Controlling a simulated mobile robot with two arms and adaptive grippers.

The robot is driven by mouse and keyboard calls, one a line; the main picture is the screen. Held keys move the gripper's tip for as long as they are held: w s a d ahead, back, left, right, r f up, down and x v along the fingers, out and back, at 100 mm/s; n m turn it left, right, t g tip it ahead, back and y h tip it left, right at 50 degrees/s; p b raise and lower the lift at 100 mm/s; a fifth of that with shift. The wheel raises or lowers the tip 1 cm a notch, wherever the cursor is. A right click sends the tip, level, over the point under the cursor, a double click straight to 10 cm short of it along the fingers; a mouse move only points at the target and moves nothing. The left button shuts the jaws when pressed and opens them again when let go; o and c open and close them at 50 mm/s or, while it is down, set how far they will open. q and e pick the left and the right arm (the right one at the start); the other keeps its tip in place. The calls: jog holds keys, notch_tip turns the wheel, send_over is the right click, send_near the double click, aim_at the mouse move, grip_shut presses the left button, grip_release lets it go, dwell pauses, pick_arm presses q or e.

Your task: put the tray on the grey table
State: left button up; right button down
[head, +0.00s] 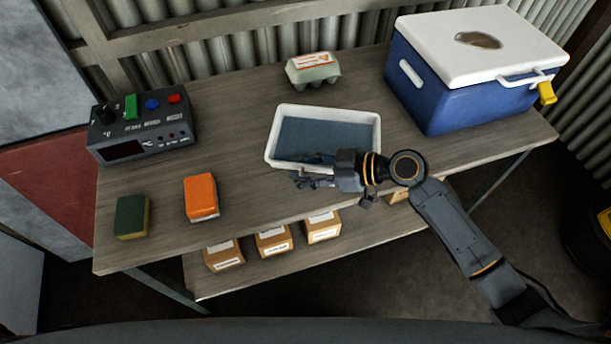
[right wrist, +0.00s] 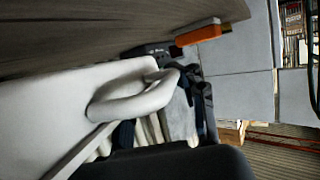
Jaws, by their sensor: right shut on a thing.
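The tray (head: 271,150) is a white rectangular tub with a blue-grey inside, over the middle of the grey-brown wooden table (head: 245,120). I cannot tell whether its whole base touches the tabletop. My right gripper (head: 312,172) is shut on the tray's near side, and its fingers partly hide that rim. In the right wrist view the tray (right wrist: 50,118) fills the left, with a looped white handle beside the dark fingers (right wrist: 192,88). The tabletop (right wrist: 100,30) shows above it there. My left gripper is not in view.
An egg carton (head: 313,69) stands behind the tray, and a blue-and-white cooler (head: 455,95) to the right. A control box (head: 142,130), orange block (head: 201,196) and sponge (head: 132,216) are to the left. Small boxes (head: 273,241) sit on the lower shelf.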

jog(key=shift+w+d+f, duration=0.3)
jog(key=shift+d+f, duration=0.05)
jog(key=shift+f, duration=0.2)
notch_tip(320, 180, down, 3)
jog(key=shift+d+f+p, duration=0.1)
jog(key=shift+f+p, duration=0.05)
jog(key=shift+p, duration=0.2)
jog(key=c, duration=0.8)
grip_release()
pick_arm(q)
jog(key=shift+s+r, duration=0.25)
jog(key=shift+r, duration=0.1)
pick_arm(e)
jog(key=b+v, duration=0.2)
jog(key=v, duration=0.8)
jog(key=shift+s+d, duration=0.1)
jog(key=shift+d, duration=0.3)
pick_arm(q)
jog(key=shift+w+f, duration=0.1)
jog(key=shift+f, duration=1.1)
pick_arm(e)
jog(key=shift+s+d+r, duration=0.15)
jog(key=shift+d+r, duration=0.2)
jog(key=shift+d, duration=0.15)
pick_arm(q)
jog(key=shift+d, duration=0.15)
pick_arm(e)
jog(key=shift+d, duration=0.1)
